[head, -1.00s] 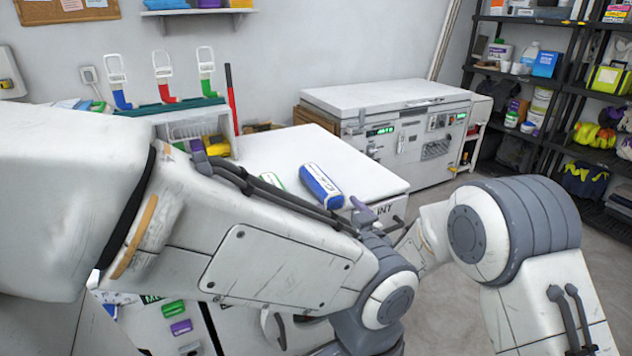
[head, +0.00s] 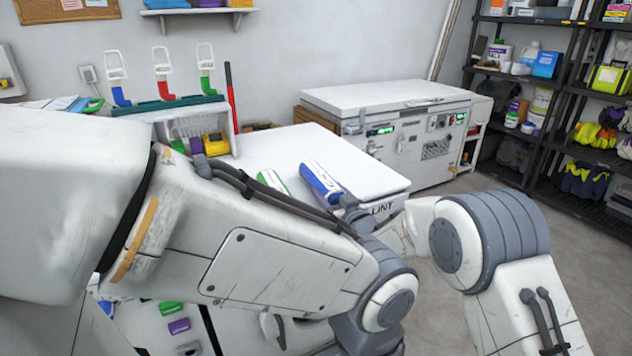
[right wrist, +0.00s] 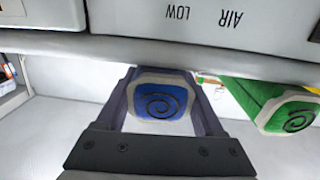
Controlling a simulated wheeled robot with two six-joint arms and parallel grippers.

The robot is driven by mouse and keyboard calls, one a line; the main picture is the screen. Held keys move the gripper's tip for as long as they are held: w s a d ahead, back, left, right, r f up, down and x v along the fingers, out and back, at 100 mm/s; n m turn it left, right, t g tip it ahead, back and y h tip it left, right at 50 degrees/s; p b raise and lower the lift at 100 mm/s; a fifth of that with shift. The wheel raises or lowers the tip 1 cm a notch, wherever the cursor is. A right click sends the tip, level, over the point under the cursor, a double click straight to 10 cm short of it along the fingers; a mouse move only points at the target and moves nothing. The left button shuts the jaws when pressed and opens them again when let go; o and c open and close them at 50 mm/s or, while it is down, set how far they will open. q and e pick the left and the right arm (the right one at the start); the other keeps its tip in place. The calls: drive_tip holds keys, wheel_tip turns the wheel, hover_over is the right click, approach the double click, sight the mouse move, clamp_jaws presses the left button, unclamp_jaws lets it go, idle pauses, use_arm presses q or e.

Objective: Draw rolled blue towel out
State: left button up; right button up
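The rolled blue towel (head: 321,184) lies on the white worktop with its near end toward the front edge. My right gripper (head: 353,208) is at that near end, partly hidden by my arm. In the right wrist view, the blue towel's round end (right wrist: 160,100) with a dark spiral sits between the two fingers of my right gripper (right wrist: 161,85). The fingers are spread, one on each side of the end; I cannot tell whether they touch it. My left gripper does not show.
A green rolled towel (head: 272,181) lies close beside the blue one; it also shows in the right wrist view (right wrist: 285,105). A white machine (head: 395,135) stands behind. Black shelves (head: 560,110) stand at the right. A rack with coloured bins (head: 205,125) is at the left.

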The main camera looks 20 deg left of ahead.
clamp_jaws()
drive_tip(key=shift+r, duration=0.45)
drive_tip(key=shift+s, duration=0.1)
